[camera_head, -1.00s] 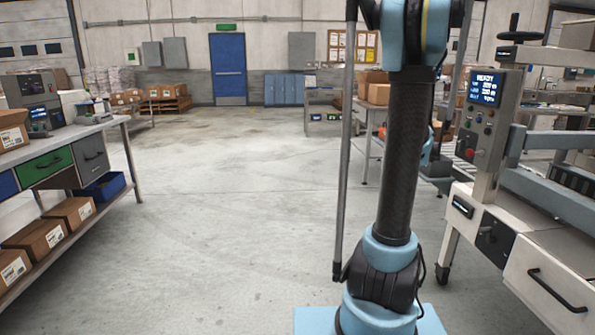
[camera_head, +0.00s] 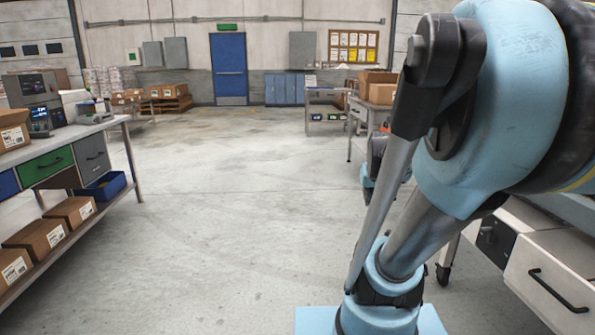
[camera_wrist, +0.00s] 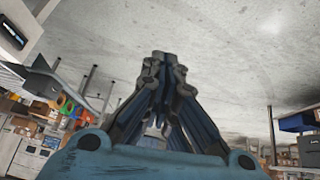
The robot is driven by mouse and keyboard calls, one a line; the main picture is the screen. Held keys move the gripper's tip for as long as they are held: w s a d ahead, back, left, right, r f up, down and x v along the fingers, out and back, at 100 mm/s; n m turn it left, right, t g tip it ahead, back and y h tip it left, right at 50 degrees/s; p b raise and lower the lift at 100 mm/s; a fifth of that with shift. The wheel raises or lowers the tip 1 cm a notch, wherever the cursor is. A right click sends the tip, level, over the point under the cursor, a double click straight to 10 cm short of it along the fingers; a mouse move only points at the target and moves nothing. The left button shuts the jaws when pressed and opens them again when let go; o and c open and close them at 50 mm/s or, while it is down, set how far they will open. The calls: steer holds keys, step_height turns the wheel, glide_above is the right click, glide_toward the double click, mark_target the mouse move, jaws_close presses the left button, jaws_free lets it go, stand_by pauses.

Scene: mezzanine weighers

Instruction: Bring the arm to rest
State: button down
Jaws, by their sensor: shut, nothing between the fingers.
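My gripper (camera_wrist: 163,58) shows in the wrist view with its dark fingers drawn together at the tips. Nothing is between them. Pale concrete floor fills the view beyond the fingertips. In the head view my light-blue and grey arm rises from its base at the lower right and leans toward the camera, with a large blue joint filling the upper right. I cannot make out the fingers in the head view.
A workbench (camera_head: 112,123) with drawers and boxes (camera_head: 38,236) stands at the left. A white drawer cabinet (camera_head: 548,268) stands at the right, partly behind my arm. Open floor (camera_head: 235,210) lies between them, reaching toward a blue door (camera_head: 229,68).

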steer(key=s+a+f+g, duration=0.2)
steer(key=s+f, duration=0.1)
steer(key=s, duration=0.5)
steer(key=s+a+f+g, duration=0.2)
steer(key=s+f, duration=0.2)
steer(key=s, duration=0.4)
steer(key=shift+s+a+y, duration=0.15)
steer(key=shift+a+y, duration=0.1)
steer(key=shift+y, duration=0.05)
steer(key=shift+f, duration=0.1)
